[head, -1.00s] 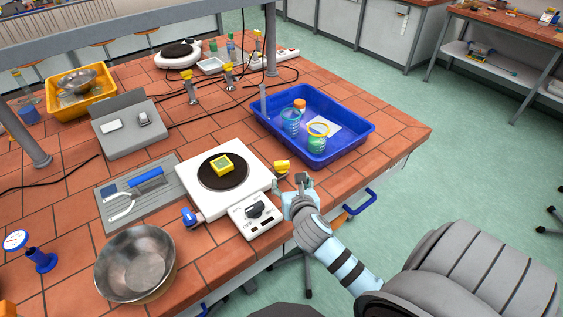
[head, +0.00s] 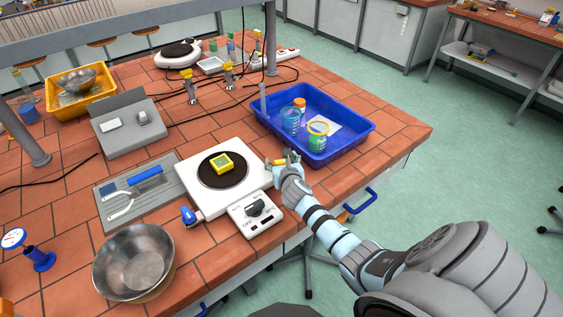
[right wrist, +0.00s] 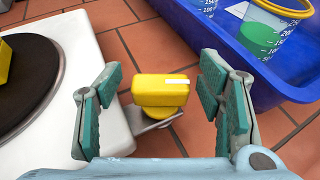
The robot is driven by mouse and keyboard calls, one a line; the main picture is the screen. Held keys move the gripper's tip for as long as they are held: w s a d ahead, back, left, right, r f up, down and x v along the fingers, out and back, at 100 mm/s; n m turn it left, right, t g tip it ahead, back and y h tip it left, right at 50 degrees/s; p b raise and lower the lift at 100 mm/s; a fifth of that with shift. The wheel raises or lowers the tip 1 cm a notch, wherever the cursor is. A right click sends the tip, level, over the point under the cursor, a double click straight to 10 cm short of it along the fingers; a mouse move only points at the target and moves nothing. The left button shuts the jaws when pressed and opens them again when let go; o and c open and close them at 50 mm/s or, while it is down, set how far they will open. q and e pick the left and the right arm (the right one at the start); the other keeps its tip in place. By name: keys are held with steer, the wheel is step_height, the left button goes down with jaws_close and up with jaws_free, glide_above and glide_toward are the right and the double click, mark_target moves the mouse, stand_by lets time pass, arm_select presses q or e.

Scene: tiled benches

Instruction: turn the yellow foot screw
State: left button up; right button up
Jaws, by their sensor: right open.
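The yellow foot screw (right wrist: 160,90) sticks out on a small metal bracket from the side of the white hotplate (head: 195,185). In the right wrist view it lies between the two open fingers of my right gripper (right wrist: 160,98), with a gap on each side. In the head view my right gripper (head: 283,160) is at the hotplate's right corner and partly covers the screw (head: 279,162). A blue foot screw (head: 188,216) is at the hotplate's front corner. A yellow-green block (head: 221,163) sits on the dark round plate. My left gripper is not in view.
A blue tray (head: 318,152) with beakers and an orange-capped bottle stands close to the right of my right gripper. A steel bowl (head: 135,262) is at the front left. A grey board (head: 127,200) with tools lies left of the hotplate.

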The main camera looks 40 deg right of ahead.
steer(key=c, duration=1.2)
steer(key=shift+o, duration=0.2)
steer(key=m+g+h+b, duration=0.1)
steer(key=m+h, duration=0.1)
steer(key=m+g+h+b, duration=0.2)
steer(key=shift+w+f+m, duration=0.1)
steer(key=shift+f+m, duration=0.05)
steer(key=shift+m, duration=0.15)
steer(key=m+g+h+b, duration=0.1)
steer(key=m+g+b, duration=0.2)
steer(key=b, duration=0.3)
steer(key=m+g+h+b, duration=0.2)
steer(key=m+g+b, duration=0.2)
steer(key=b, duration=0.3)
steer(key=shift+g, duration=0.5)
steer(key=shift+m+g+b, duration=0.3)
steer(key=o, duration=1.2)
steer(key=shift+c, duration=0.2)
